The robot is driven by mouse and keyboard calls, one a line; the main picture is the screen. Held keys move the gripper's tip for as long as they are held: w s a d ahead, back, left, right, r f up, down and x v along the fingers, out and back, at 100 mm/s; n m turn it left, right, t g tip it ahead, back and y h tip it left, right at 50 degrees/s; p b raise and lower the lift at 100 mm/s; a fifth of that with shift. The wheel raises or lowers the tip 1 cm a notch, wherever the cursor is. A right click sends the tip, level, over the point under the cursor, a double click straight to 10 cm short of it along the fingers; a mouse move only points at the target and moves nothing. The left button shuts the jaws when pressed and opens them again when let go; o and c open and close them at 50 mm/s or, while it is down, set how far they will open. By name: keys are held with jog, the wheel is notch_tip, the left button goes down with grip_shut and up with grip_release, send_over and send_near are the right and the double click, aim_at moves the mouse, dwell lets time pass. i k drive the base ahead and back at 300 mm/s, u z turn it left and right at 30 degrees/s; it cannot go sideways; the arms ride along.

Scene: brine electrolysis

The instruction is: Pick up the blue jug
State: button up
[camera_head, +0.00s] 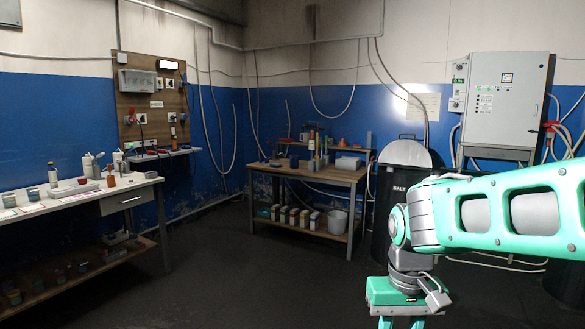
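I cannot pick out the blue jug for certain. Several small blue, grey and orange items stand on the wooden table (345,175) by the back corner. A small pale jug-like shape (304,137) stands at the back of that table, too small to tell its colour. My gripper (402,322) points down at the bottom edge, right of centre. Its fingertips are cut off by the frame, so its opening and anything between the fingers are hidden. It is in the foreground, well apart from the table.
A white-topped bench (80,200) with bottles and trays stands at the left. A dark barrel marked SALT (400,165) stands right of the wooden table, partly behind my arm. A white bucket (337,221) sits on the lower shelf. The dark floor (225,280) between is clear.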

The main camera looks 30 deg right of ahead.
aim_at(294, 160)
jog(key=u, duration=0.1)
jog(key=i, duration=2.9)
jog(key=z, duration=0.3)
jog(key=i, duration=1.4)
jog(key=z, duration=0.7)
jog(key=i, duration=1.3)
jog(key=z, duration=1.05)
jog(key=i, duration=1.1)
jog(key=z, duration=0.4)
